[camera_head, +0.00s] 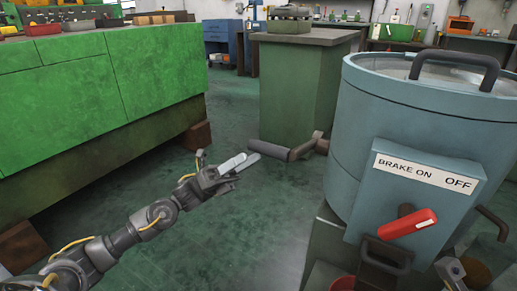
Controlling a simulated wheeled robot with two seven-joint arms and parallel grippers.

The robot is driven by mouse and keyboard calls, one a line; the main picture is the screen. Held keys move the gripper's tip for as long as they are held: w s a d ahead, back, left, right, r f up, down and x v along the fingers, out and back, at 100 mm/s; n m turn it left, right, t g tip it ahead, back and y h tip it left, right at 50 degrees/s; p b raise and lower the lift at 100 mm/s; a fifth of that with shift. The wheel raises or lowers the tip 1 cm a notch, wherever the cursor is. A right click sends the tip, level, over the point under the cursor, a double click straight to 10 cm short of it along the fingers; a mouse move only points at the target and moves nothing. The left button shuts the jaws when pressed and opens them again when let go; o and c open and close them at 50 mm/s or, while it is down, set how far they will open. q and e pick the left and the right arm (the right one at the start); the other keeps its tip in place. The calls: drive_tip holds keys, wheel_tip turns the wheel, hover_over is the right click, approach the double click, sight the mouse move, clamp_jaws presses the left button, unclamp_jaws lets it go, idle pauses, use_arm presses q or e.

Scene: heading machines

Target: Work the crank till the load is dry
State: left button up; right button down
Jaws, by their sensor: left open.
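A blue-grey drum machine (400,120) stands at the right, with a dark bar handle (455,60) across its top. The load inside cannot be made out. What looks like the crank, a dark cylindrical grip (270,150) on a bent arm, sticks out to the left of the drum. My left gripper (240,162) is open and empty, its fingers pointing at the left end of this grip; whether they touch cannot be told. A red lever (408,223) sits under a "BRAKE ON / OFF" label (428,174), pointing right.
A green bench (90,90) fills the left side. A green pedestal (302,90) with a grey top stands behind the grip. A bent dark rod (492,220) sticks out at the drum's lower right. Open green floor (240,225) lies between bench and drum.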

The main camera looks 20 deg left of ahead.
use_arm(q)
drive_tip(key=shift+v, duration=2.25)
